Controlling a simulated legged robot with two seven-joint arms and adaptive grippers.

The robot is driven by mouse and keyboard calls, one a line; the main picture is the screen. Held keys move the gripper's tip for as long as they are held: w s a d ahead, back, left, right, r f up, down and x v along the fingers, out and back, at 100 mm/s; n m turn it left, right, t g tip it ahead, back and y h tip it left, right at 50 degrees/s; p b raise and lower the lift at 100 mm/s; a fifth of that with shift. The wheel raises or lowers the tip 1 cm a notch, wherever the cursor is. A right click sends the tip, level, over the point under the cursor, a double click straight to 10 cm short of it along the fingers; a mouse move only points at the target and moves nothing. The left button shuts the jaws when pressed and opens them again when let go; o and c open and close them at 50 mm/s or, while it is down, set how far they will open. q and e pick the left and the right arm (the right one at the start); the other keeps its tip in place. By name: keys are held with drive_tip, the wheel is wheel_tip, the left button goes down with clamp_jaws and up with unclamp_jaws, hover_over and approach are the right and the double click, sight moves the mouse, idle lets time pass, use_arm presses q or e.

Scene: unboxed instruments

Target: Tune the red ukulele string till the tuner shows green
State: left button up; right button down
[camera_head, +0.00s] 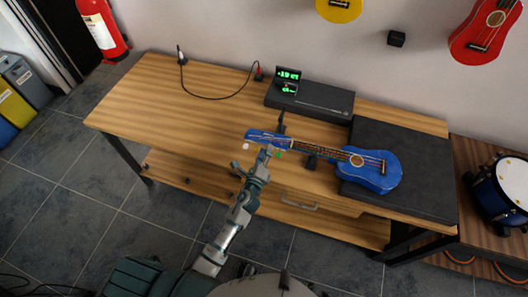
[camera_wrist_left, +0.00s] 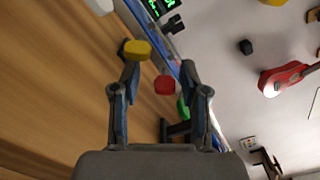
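A blue ukulele (camera_head: 375,172) lies on the table with its neck pointing left. Its headstock (camera_head: 262,136) is beside my left gripper (camera_head: 266,152). In the left wrist view the edge of the headstock carries a yellow peg (camera_wrist_left: 138,50), a red peg (camera_wrist_left: 164,85) and a green peg (camera_wrist_left: 183,108). My left gripper (camera_wrist_left: 160,75) is open, and the red peg shows between its two fingers, with no clear contact. The yellow peg is by the left fingertip. The tuner display (camera_head: 288,80) shows green characters, too small to read surely. My right gripper is not in view.
A black box (camera_head: 320,101) stands at the back of the wooden table (camera_head: 150,100), with a cable to its left. A dark mat (camera_head: 410,150) lies under the ukulele body. A red ukulele (camera_head: 488,32) hangs on the wall. The table's left part is mostly clear.

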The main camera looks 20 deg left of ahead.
use_arm(q)
drive_tip(key=shift+d+r, duration=0.1)
drive_tip(key=shift+d, duration=0.7)
clamp_jaws()
drive_tip(key=shift+a, duration=0.55)
drive_tip(key=shift+a+n, duration=0.1)
drive_tip(key=shift+n, duration=0.4)
drive_tip(key=shift+d+n, duration=0.25)
drive_tip(key=shift+n, duration=1.35)
drive_tip(key=shift+a+n, duration=0.2)
drive_tip(key=shift+n, duration=2.4)
drive_tip(key=shift+f+n+p, duration=0.2)
drive_tip(key=shift+n+p, duration=0.2)
drive_tip(key=shift+n, duration=1.2)
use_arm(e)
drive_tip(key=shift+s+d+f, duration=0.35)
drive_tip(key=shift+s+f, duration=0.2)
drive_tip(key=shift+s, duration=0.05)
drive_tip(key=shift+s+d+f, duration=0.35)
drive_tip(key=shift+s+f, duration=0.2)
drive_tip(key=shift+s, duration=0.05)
